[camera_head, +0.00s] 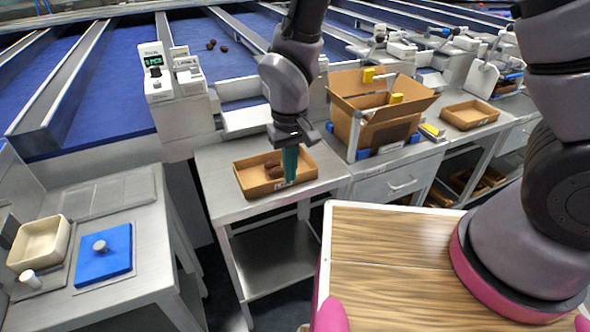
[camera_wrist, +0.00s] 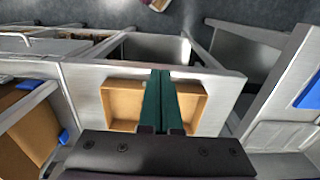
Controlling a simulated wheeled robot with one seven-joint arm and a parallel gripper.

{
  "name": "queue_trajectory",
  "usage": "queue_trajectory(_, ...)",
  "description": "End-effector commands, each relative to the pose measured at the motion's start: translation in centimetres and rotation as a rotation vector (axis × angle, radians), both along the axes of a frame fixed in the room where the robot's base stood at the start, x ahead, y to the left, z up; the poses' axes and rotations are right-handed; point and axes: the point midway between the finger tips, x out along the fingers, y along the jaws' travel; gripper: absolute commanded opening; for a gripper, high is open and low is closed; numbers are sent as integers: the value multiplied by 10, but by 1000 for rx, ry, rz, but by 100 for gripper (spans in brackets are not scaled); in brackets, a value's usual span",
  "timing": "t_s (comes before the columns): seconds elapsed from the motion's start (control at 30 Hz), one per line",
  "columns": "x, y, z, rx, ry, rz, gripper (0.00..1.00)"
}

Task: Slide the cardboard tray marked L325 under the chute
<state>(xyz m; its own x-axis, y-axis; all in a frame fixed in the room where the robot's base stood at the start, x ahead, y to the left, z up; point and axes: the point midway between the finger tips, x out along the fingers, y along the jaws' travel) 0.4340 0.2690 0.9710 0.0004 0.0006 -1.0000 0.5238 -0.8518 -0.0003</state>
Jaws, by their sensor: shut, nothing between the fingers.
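A shallow cardboard tray (camera_head: 256,193) sits on the grey metal table in the middle, with a few dark dates in it. A small pale label is on its front wall; I cannot read it. The tray also shows in the wrist view (camera_wrist: 124,101), partly hidden behind the fingers. My gripper (camera_head: 290,180) is shut and empty, its green fingers pointing down at the tray's front wall. In the wrist view the fingers (camera_wrist: 164,74) cross the tray's middle; I cannot tell whether they touch it. A pale chute-like lip (camera_head: 246,121) juts out behind the tray.
A tall open carton (camera_head: 372,132) stands right of the tray, with blue corner pieces around its base. Another shallow cardboard tray (camera_head: 469,115) lies farther right. The left bench holds a blue pad (camera_head: 103,262) and a cream bin (camera_head: 38,243). Bare table shows around the tray.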

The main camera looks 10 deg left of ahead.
Motion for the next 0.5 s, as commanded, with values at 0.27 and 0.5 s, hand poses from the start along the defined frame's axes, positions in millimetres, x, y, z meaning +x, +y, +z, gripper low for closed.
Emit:
queue_trajectory(0.27,-1,-2,-61,-6,4,0,0)
queue_trajectory(0.5,21,12,-78,2,-1,-3,0)
